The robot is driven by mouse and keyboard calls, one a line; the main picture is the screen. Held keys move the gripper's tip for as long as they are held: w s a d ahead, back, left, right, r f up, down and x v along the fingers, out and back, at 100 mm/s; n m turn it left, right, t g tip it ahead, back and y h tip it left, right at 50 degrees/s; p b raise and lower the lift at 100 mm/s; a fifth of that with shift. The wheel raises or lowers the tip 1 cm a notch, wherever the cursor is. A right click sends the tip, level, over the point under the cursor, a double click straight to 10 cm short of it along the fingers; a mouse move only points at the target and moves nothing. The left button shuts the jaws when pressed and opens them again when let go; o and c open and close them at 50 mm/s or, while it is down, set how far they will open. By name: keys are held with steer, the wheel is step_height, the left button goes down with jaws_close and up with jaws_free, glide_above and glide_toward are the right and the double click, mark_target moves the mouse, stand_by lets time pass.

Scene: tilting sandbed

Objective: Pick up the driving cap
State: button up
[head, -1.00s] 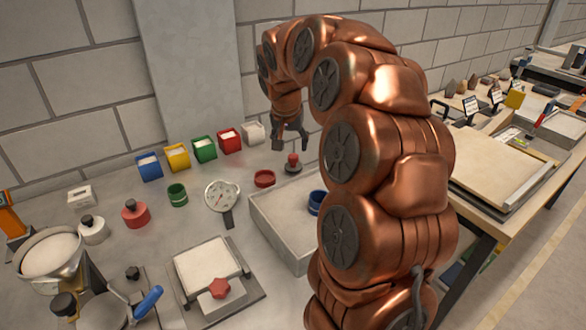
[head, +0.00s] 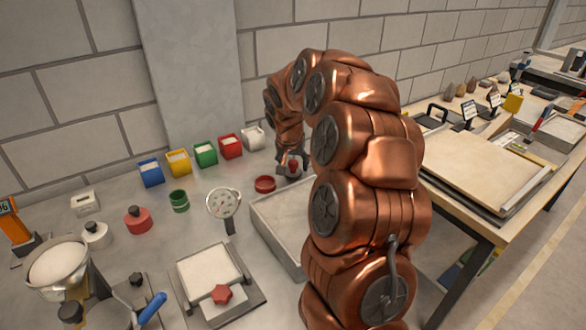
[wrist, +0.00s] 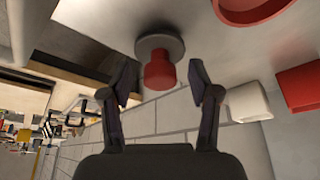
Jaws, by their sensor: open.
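The driving cap appears to be a grey disc with a red knob on top. It stands on the grey bench near the wall, and its red knob (head: 294,166) is partly hidden by my fingers in the head view. In the wrist view the red knob (wrist: 159,72) and the grey disc (wrist: 172,46) show clearly. My gripper (wrist: 160,80) is open, with one finger on each side of the knob and visible gaps to it. In the head view my gripper (head: 291,158) is low over the cap.
A red dish (head: 265,184) sits just left of the cap. A white bin (head: 253,138) and a red bin (head: 230,146) stand by the wall. A sand tray (head: 280,222) lies in front, partly behind my arm.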

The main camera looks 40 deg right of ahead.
steer(key=shift+c, duration=0.2)
steer(key=c, duration=1.1)
steer(key=shift+r, duration=0.15)
